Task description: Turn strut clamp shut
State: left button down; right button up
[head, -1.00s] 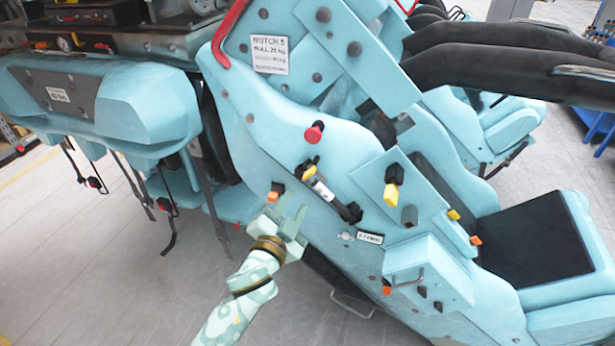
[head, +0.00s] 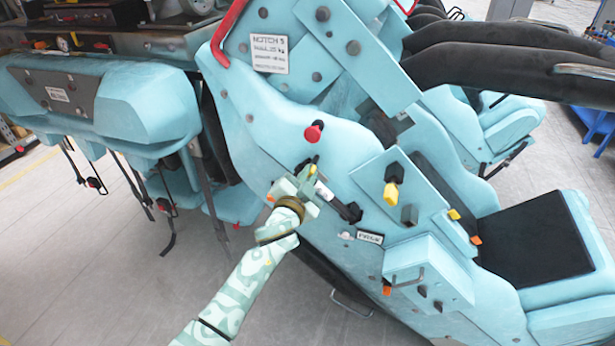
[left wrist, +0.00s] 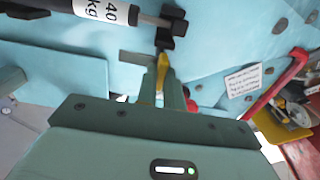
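The strut (head: 330,194) is a short cylinder with a white label and black ends on the blue side panel. It shows at the top left of the left wrist view (left wrist: 100,10), its label reading 40 kg. The strut clamp's yellow lever (left wrist: 161,80) points from a black block (left wrist: 171,30) at the strut's end toward my gripper. My left gripper (left wrist: 163,88) has its two fingers close together, one on each side of the lever, and looks shut on it. In the head view, my left gripper (head: 305,180) covers most of the lever. My right gripper is not in view.
A red knob (head: 314,132) stands out above the clamp. A yellow-tipped lever (head: 391,192) and black knob (head: 409,215) are to the right. A blue box with a metal handle (head: 425,272) is lower right. Straps hang at the left. The floor below left is clear.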

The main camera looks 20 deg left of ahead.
pick_arm(q)
jog(key=shift+m, duration=0.3)
jog(key=shift+f+m+p, duration=0.2)
jog(key=shift+m, duration=4.05)
jog(key=shift+f+m+p, duration=0.2)
jog(key=shift+m, duration=4.05)
jog(key=shift+s, duration=0.1)
jog(key=c, duration=1.5)
grip_release()
jog(key=shift+r, duration=0.1)
